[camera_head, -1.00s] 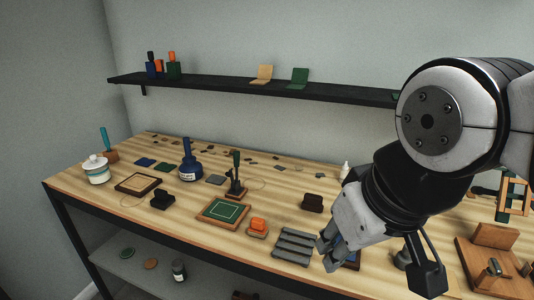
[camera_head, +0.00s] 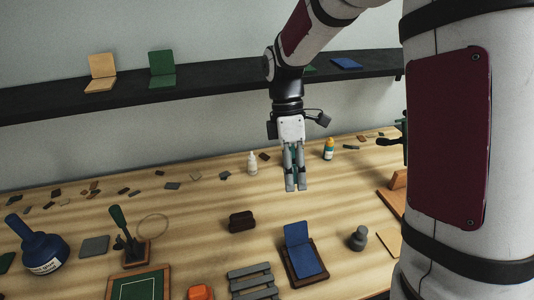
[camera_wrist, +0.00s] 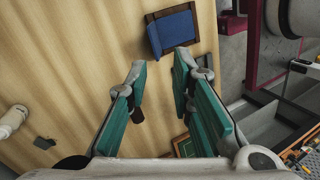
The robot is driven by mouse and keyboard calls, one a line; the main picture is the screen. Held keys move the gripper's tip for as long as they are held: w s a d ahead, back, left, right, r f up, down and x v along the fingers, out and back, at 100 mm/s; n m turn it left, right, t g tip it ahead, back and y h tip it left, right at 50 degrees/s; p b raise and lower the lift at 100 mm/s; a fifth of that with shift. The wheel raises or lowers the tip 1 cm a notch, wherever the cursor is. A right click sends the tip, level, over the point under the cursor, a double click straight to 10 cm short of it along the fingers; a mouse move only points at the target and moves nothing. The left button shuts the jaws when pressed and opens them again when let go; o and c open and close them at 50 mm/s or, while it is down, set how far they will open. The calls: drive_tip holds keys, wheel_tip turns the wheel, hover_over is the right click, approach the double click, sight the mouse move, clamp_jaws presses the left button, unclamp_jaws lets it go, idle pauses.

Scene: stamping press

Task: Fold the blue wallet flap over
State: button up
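The blue wallet (camera_head: 308,262) lies on a dark brown board (camera_head: 320,274) near the front of the workbench. Its blue flap (camera_head: 297,234) stands up and leans back at the far side. The wallet also shows at the top of the wrist view (camera_wrist: 174,30), beyond my fingertips. My gripper (camera_head: 296,187) points down above the bench, behind the wallet in the head view and apart from it. In the wrist view its green-padded fingers (camera_wrist: 160,66) are apart with nothing between them.
A grey slatted rack (camera_head: 252,282), a dark brown block (camera_head: 241,221) and a grey knob-like piece (camera_head: 358,238) stand around the wallet. The black shelf (camera_head: 220,88) holds tan, green and blue folded pieces.

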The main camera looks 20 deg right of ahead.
sight(296, 234)
drive_tip(key=s+f+n, duration=0.1)
drive_tip(key=f, duration=0.2)
drive_tip(key=f+n+g, duration=0.1)
drive_tip(key=f, duration=0.3)
drive_tip(key=s+f+n, duration=0.1)
drive_tip(key=f, duration=0.3)
drive_tip(key=shift+s+a+f+g, duration=0.1)
drive_tip(key=shift+s+g, duration=0.25)
drive_tip(key=shift+g, duration=0.05)
drive_tip(key=shift+p, duration=0.3)
clamp_jaws()
